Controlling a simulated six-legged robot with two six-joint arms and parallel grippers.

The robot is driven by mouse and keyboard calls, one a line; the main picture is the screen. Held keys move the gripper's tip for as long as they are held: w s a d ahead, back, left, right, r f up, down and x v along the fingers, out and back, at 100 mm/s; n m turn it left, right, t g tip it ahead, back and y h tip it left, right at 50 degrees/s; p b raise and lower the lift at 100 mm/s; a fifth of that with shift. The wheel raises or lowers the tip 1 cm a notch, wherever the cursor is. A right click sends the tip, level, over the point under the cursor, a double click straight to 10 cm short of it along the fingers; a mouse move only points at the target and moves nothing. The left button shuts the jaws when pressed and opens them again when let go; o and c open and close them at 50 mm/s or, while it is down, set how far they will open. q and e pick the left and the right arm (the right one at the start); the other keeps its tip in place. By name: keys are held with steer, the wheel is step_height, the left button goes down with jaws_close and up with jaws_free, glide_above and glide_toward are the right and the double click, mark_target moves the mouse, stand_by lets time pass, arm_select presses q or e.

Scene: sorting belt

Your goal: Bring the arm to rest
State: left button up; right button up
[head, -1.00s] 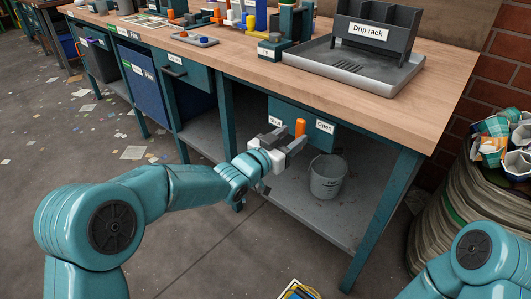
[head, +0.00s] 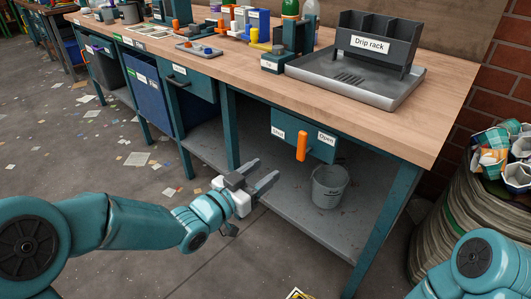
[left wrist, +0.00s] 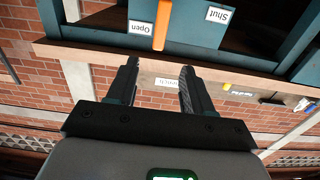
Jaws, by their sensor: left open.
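My left gripper (head: 262,174) is open and empty in the head view, in front of the bench's lower shelf. It is apart from the orange handle (head: 302,147) on the teal panel under the bench top, to the left of and below it. In the left wrist view, upside down, the two fingers of the left gripper (left wrist: 157,82) are spread with nothing between them. The orange handle also shows there (left wrist: 162,25), beyond the fingertips, between the "Open" and "Shut" labels. Of my right arm only a teal joint shows at the lower right; its gripper is out of view.
The wooden bench top (head: 215,66) carries a drip rack (head: 370,44) on a grey tray, bottles and small parts. A grey bucket (head: 328,187) stands on the lower shelf (head: 290,215). A full sack (head: 440,240) stands at the right. The floor at the left has scattered scraps.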

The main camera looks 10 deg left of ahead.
arm_select(q)
steer(key=s+a+f+n+g+y, duration=0.2)
steer(key=s+f+n, duration=0.1)
steer(key=f, duration=0.9)
steer(key=s+a+f+n+g+y, duration=0.2)
steer(key=s+a+f+y, duration=0.1)
steer(key=f, duration=0.9)
steer(key=s+f+n+g+y, duration=0.1)
steer(key=s+f+n+g, duration=0.2)
steer(key=s, duration=0.4)
steer(key=s+a+f+g, duration=0.1)
steer(key=s+f+g, duration=0.3)
steer(key=s+f, duration=0.3)
steer(key=s+f+n+g+y, duration=0.1)
steer(key=s+f+n+g, duration=0.15)
steer(key=s, duration=0.55)
step_height(320, 180, up, 30)
steer(key=m+p, duration=0.1)
steer(key=p, duration=3)
steer(key=shift+s+d+g, duration=0.35)
steer(key=shift+s, duration=0.05)
steer(key=shift+r, duration=0.1)
